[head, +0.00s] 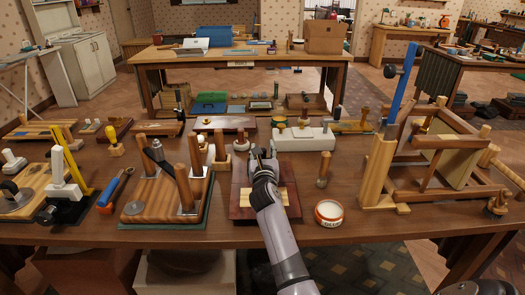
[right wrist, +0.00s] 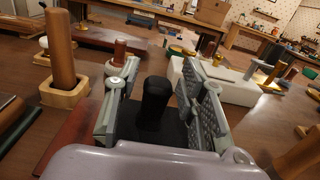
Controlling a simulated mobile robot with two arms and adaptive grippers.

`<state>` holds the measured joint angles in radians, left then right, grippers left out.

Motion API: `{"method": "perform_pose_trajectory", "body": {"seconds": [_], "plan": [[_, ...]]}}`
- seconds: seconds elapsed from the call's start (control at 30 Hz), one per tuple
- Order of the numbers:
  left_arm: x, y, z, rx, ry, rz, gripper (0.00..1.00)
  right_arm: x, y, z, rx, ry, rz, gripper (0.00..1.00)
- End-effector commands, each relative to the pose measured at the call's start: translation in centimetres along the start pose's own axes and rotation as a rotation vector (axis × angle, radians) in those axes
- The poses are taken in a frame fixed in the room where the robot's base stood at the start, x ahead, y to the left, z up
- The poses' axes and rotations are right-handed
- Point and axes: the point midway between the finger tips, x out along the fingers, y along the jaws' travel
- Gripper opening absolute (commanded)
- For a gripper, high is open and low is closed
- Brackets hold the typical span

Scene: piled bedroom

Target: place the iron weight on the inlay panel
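The inlay panel (head: 240,208) is a dark red board with a pale yellow inlay, lying on the brown table in front of me. My right gripper (head: 263,156) is low over its far part, and the arm covers much of it. In the right wrist view the iron weight (right wrist: 156,98) is black with an upright rounded handle. It stands between the spread fingers of my right gripper (right wrist: 160,95), with gaps on both sides of the handle. Its lower part is partly hidden, so I cannot tell exactly what it rests on.
A striped wooden board with posts (head: 150,196) stands left of the panel. A round white tin (head: 329,213) and a wooden post (head: 323,170) are to the right. A white block (head: 300,139) lies behind. A large wooden frame (head: 380,175) fills the table's right side.

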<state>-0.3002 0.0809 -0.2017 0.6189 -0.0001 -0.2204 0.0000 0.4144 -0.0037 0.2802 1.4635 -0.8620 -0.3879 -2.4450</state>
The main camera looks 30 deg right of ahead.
Motion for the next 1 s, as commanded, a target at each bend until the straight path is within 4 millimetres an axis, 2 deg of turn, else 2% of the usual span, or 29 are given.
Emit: {"method": "perform_pose_trajectory", "body": {"seconds": [0.33,0.43,0.57,0.8,1.0], "plan": [[-0.3,0.1,-0.1,-0.001,0.001,0.001,0.40,0.0,0.0,0.4,0.000,-0.001,0.000,0.40],[-0.3,0.1,-0.1,-0.001,0.002,0.001,0.40,-0.9,0.0,0.2,-0.003,0.001,0.001,0.40],[-0.6,0.1,-0.2,-0.002,0.002,0.001,0.40,-3.2,0.0,0.2,-0.002,0.001,0.002,0.40],[-0.8,0.1,-0.2,-0.002,0.003,0.001,0.40,-8.4,0.0,0.2,-0.002,0.000,0.001,0.40],[-0.8,0.1,-0.2,-0.003,0.003,0.001,0.40,-11.2,0.0,0.2,-0.001,0.001,0.001,0.40]]}}
